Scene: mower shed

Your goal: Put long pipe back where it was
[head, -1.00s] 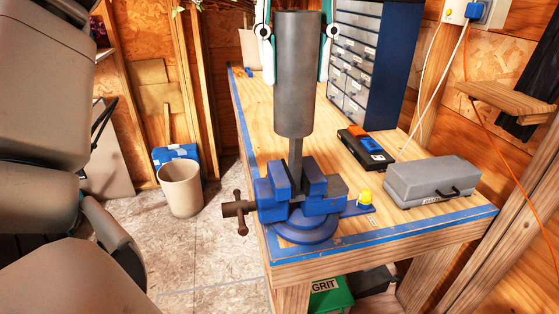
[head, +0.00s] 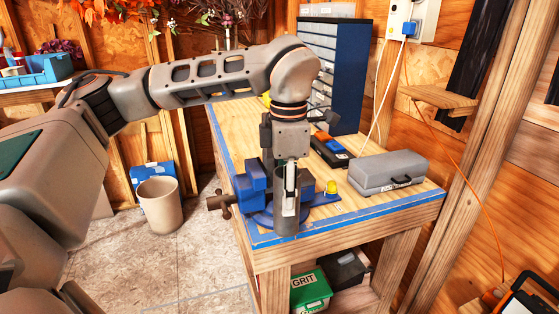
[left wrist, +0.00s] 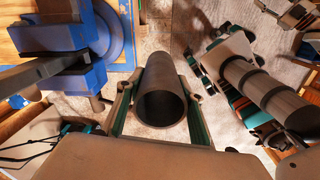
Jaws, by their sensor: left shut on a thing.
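The long pipe (head: 288,222) is a grey, hollow metal cylinder. My left gripper (head: 289,185) is shut on it and holds it upright, on the near right side of the blue vise (head: 252,180) in the head view. In the left wrist view I look into the pipe's open end (left wrist: 160,104), with a finger on each side of it. The vise (left wrist: 70,40) is at upper left there, apart from the pipe. The pipe's lower end against the bench edge is hard to judge.
The wooden bench (head: 375,212) has a blue-taped edge. A grey toolbox (head: 388,172), a black and orange case (head: 331,149) and a blue drawer cabinet (head: 335,75) stand on it. A beige bin (head: 159,205) is on the floor at left, with bare floor between it and the bench.

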